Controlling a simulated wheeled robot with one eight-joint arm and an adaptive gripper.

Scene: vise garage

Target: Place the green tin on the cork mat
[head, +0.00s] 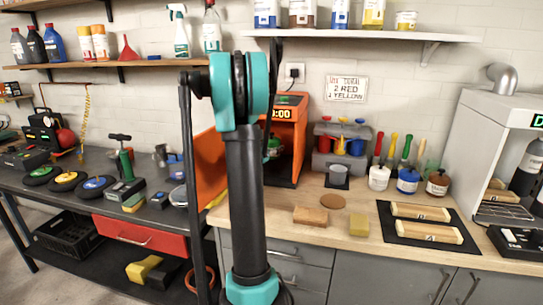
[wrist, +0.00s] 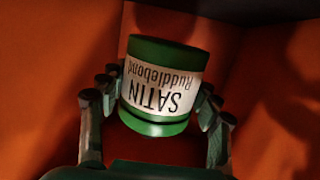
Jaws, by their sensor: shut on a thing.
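The green tin (wrist: 165,52) has a white label reading "SATIN" and fills the middle of the wrist view. My gripper (wrist: 158,98) is shut on it, with a finger on each side. In the head view a small part of the green tin (head: 274,147) shows inside the orange cabinet (head: 299,140), partly hidden behind my arm. Orange walls surround the tin in the wrist view. The cork mat (head: 333,201) is a bare brown disc on the wooden worktop, to the right of the cabinet and in front of the grey cup.
The cabinet's orange door (head: 208,170) stands open at left. A black tray (head: 427,228) with wooden-looking blocks is at right. A shelf (head: 360,35) hangs above.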

